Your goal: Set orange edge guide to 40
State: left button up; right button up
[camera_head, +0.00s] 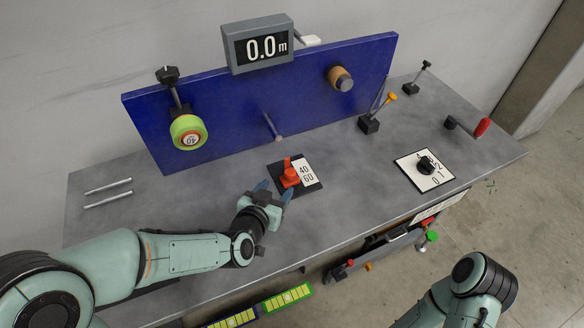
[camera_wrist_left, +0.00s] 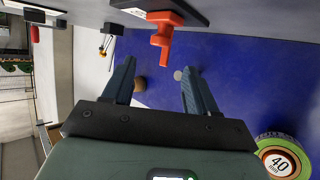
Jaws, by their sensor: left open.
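The orange edge guide (camera_head: 289,177) stands on a dark plate (camera_head: 312,187) beside a white label reading 40 and 60. Its arm points toward the back of the table, and I cannot tell its exact setting. My left gripper (camera_head: 275,188) is open and empty, just in front and to the left of the guide. In the left wrist view the guide (camera_wrist_left: 163,34) shows above the open fingers (camera_wrist_left: 160,83), apart from them. My right gripper is out of view.
A blue panel (camera_head: 230,110) stands behind, with a display (camera_head: 258,45) reading 0.0 m and a green reel (camera_head: 188,132) marked 40. A black knob (camera_head: 426,165) sits on a white dial plate to the right. Two metal rods (camera_head: 108,194) lie at left.

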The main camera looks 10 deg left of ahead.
aim_at(289, 174)
pick_arm(q)
jog(key=x, duration=1.1)
jog(key=shift+f, duration=0.1)
